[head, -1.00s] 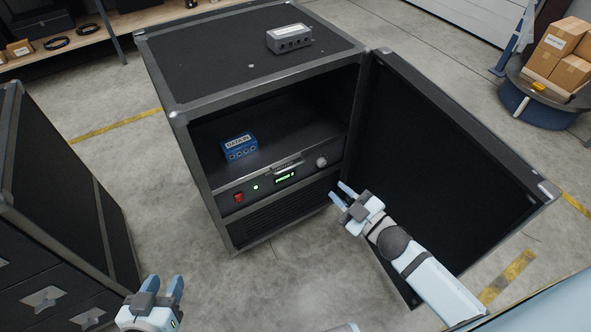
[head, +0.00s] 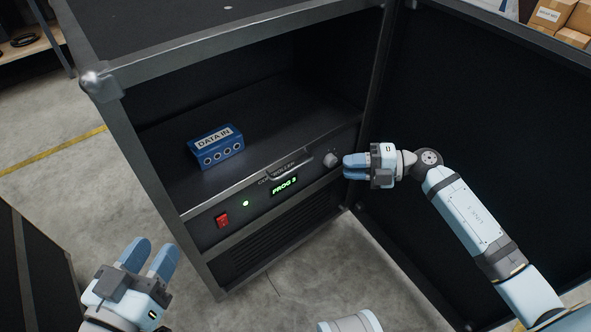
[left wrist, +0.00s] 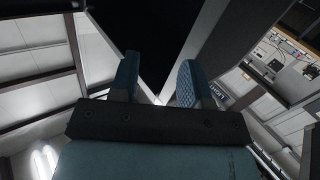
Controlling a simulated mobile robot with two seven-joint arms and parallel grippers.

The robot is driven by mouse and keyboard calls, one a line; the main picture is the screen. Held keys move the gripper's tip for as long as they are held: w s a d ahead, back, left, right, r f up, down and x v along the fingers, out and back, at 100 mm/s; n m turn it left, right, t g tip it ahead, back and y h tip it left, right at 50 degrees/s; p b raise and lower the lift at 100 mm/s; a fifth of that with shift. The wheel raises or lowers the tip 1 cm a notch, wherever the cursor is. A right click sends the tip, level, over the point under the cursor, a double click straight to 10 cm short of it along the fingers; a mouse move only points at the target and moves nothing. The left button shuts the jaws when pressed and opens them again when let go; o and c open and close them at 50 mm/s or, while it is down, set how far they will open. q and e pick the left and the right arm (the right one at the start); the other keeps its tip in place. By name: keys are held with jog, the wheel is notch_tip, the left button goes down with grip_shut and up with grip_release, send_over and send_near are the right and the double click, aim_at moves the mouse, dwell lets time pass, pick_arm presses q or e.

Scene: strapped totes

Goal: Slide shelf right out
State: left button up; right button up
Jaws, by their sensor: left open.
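The shelf (head: 262,172) sits inside the black cabinet, its front edge level with the cabinet frame. A handle (head: 290,166) is at its front edge. Its front panel has a red switch (head: 222,220), a green light, a lit display (head: 285,185) reading PROG 3 and a round knob (head: 331,159). A blue DATA IN box (head: 216,147) rests on the shelf. My right gripper (head: 346,167) is just right of the knob, its fingers pointing left and close together; whether they are shut is unclear. My left gripper (head: 150,252) is open and empty, in front of the cabinet at lower left.
The cabinet door (head: 480,130) stands open on the right, behind my right arm. A dark case (head: 30,270) is at the lower left. Cartons (head: 560,20) are at the far upper right. Grey floor is clear before the cabinet.

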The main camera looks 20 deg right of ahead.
aim_at(296, 167)
pick_arm(q)
jog(key=shift+w+a+r+m+t+h+b, duration=0.15)
jog(key=shift+w+a+m+t+h+b, duration=0.25)
jog(key=shift+m+b, duration=0.6)
jog(key=shift+w+a+r+m+t+h+b, duration=0.25)
jog(key=shift+w+m+b, duration=0.35)
jog(key=shift+b, duration=0.65)
pick_arm(e)
jog(key=shift+x, duration=6.55)
pick_arm(q)
jog(key=shift+a+f, duration=0.1)
pick_arm(e)
grip_shut()
